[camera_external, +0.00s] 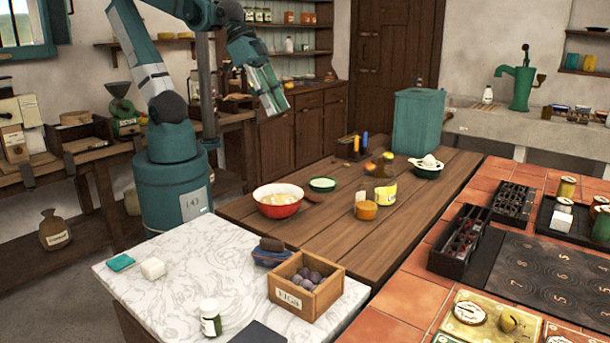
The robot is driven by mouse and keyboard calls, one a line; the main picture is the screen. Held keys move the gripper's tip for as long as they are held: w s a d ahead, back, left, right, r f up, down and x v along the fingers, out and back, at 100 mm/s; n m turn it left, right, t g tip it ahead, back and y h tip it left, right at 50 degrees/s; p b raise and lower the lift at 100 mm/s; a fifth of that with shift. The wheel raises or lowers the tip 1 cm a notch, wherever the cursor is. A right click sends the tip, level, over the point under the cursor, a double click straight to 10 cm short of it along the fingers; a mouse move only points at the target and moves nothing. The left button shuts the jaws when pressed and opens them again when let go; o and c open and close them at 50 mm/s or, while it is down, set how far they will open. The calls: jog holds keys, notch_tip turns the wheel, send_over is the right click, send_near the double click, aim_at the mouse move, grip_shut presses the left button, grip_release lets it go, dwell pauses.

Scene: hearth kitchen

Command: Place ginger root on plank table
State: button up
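The plank table (335,236) is the brown wooden table in the middle. I cannot surely pick out the ginger root. A brown, rounded, elongated thing (271,244) rests on a small dark blue holder on the marble top, behind the fig box. Another small brown elongated thing (313,197) lies on the plank table beside the red bowl. My gripper (273,108) hangs at the upper left, high above and behind the plank table, apart from these things. Its fingers are too small to tell whether they are open.
The plank table holds a red bowl (278,208), a small green dish (322,184), a yellow tin (384,195), an orange jar (366,210), a juicer (427,165) and a teal canister (416,124). The fig box (325,299) stands on the marble top (180,262). Bare planks show at front.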

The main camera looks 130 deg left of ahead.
jog(key=s+d+m+t+h, duration=0.1)
jog(key=s+d+m, duration=0.2)
jog(key=d, duration=0.5)
jog(key=shift+s, duration=0.8)
jog(key=shift+f, duration=0.2)
